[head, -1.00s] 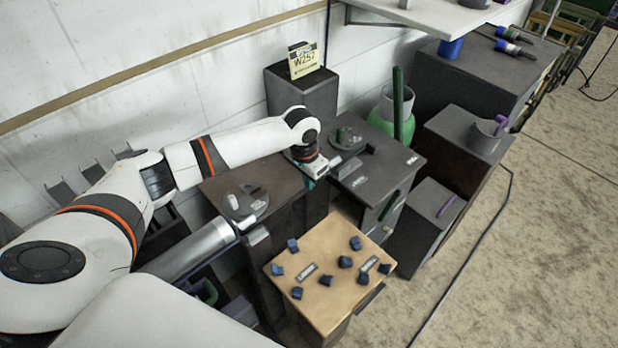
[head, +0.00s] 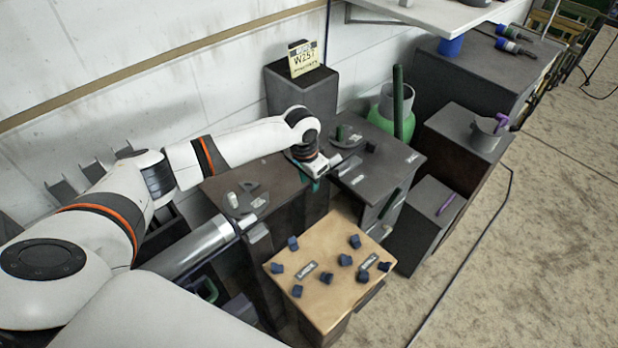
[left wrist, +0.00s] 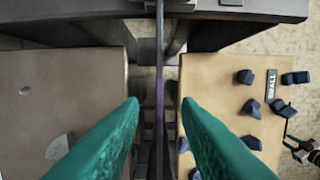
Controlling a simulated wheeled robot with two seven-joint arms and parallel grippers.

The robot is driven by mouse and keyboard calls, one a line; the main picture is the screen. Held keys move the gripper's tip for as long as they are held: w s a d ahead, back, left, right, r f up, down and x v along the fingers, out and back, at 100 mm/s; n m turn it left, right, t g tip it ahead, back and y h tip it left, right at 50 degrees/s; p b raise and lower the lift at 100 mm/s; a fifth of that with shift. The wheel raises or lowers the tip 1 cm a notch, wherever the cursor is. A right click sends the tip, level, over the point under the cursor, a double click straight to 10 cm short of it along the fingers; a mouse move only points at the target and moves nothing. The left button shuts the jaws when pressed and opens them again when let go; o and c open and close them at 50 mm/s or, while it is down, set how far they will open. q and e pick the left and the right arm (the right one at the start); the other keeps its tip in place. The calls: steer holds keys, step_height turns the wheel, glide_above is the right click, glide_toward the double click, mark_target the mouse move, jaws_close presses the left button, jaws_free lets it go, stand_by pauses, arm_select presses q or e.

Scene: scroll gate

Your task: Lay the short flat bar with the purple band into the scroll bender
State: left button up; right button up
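My left gripper (head: 316,185) is low over the gap between the brown bench, the dark bench and the tan table. In the left wrist view its teal fingers (left wrist: 160,105) are apart. A thin upright strip with a purple stretch (left wrist: 160,85) shows between them, seen edge-on, with space on both sides; it may be the flat bar. Another purple strip (head: 446,204) lies on a low grey block at the right. Round fixtures with pegs stand on the brown bench (head: 246,202) and the dark bench (head: 346,139); I cannot tell which is the scroll bender. My right gripper is not visible.
The tan table (head: 318,250) carries several dark blue blocks and two labels. A grey cup (head: 484,138) with a purple piece stands on a tall block. A green rod (head: 398,104) stands upright behind the dark bench.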

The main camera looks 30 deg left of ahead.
arm_select(q)
step_height(320, 180, up, 12)
steer(key=s+b, duration=0.1)
steer(key=shift+s+a, duration=0.2)
steer(key=shift+a, duration=0.05)
stand_by(0.6)
